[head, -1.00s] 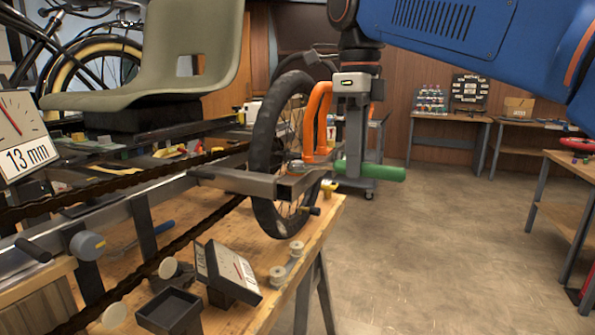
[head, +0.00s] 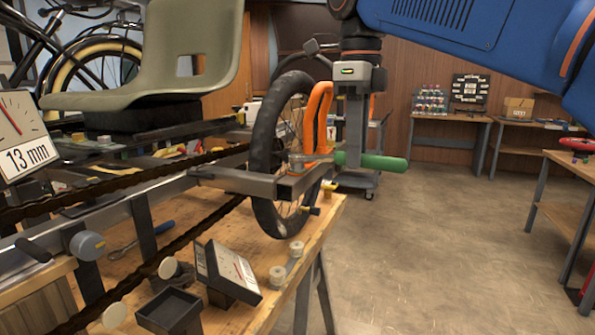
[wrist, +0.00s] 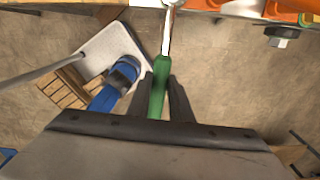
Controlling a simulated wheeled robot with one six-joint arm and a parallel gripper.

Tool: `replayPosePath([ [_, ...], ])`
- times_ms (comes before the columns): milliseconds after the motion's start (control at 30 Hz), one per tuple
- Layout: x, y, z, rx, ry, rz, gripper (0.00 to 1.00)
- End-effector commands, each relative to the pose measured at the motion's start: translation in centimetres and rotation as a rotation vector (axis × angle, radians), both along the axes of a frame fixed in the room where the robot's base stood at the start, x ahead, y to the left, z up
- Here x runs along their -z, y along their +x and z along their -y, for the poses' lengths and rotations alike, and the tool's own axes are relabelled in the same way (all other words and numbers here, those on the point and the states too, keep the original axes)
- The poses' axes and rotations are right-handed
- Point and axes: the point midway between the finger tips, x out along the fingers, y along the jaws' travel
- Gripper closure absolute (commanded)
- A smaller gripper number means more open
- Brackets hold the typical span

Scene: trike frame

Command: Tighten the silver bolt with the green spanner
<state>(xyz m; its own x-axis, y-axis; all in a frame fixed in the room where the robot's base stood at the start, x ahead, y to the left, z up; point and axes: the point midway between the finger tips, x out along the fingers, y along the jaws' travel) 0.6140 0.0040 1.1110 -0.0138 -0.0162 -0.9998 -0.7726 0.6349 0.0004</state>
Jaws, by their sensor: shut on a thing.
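My gripper (head: 354,158) is shut on the green spanner, near the inner end of its green handle (head: 385,163). The handle points right, out over the floor. The spanner's silver end reaches left to the end of the grey frame bar, beside the wheel and the orange part. The silver bolt cannot be made out clearly there, so I cannot tell whether the spanner's jaw is seated around it. In the wrist view, the green handle (wrist: 159,88) lies between my fingers and its silver shank (wrist: 167,32) runs up to the top edge, where the spanner's head is cut off.
The orange curved part (head: 318,115) stands close left of my gripper, in front of the black-tyred wheel (head: 268,140). The grey frame bar (head: 240,181) runs left above the wooden bench (head: 262,308). A grey trolley (head: 357,181) stands behind. Open floor lies to the right.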

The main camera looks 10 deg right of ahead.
Motion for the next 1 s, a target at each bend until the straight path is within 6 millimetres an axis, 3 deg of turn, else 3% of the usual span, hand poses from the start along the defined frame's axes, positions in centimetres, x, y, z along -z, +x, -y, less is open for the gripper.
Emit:
replayPosePath([
  [1000, -1.6, -0.2, 0.2, 0.001, 0.001, 0.001, 1.0],
])
